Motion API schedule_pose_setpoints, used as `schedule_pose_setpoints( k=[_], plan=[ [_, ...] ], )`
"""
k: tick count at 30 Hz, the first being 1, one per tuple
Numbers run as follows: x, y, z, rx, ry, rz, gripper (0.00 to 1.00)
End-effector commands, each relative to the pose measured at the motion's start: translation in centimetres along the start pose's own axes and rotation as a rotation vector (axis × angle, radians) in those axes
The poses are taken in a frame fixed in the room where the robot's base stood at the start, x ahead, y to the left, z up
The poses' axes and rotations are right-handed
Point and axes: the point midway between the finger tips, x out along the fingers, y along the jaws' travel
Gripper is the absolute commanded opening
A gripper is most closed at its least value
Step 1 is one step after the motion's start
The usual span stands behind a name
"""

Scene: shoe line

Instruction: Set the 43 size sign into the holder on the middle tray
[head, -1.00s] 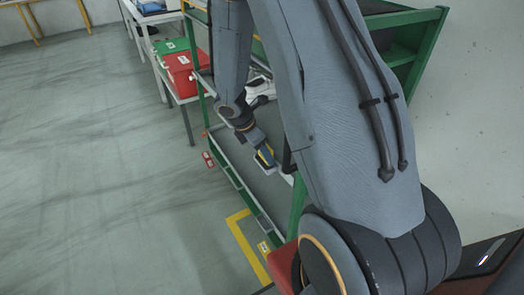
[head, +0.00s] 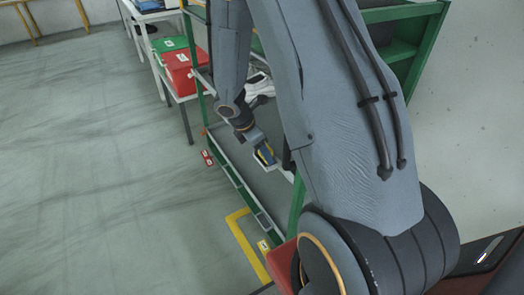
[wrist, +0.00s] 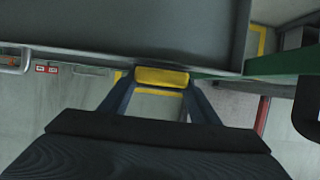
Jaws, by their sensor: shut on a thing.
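My gripper (head: 265,155) reaches into the green rack and is shut on a small yellow piece, which I take to be the size sign (wrist: 161,77). In the wrist view the sign sits crosswise between the two fingertips, and its number cannot be read. The sign is close to the grey tray (wrist: 125,35) that fills the top of the wrist view; whether they touch is unclear. In the head view a grey tray (head: 232,150) lies below my gripper. I cannot make out the holder, and my arm hides much of the rack.
White shoes (head: 259,84) lie in the rack behind my gripper. A green rack post (head: 297,205) stands close on the right. A red box (head: 180,73) sits on a table at the back. The floor to the left is clear.

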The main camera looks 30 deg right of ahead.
Motion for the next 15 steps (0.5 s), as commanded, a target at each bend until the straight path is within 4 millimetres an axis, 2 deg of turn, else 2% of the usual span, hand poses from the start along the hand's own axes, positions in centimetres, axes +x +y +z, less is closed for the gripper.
schedule_pose_setpoints(
  k=[1,4,5,15],
  plan=[
    [0.39,-0.21,-0.30,-0.001,0.006,-0.004,0.59],
    [0.43,-0.25,-0.33,-0.001,0.006,-0.005,0.76],
    [0.44,-0.27,-0.34,-0.001,0.006,-0.005,0.78],
    [0.56,-0.64,-0.38,0.000,0.006,-0.013,0.78]
  ],
)
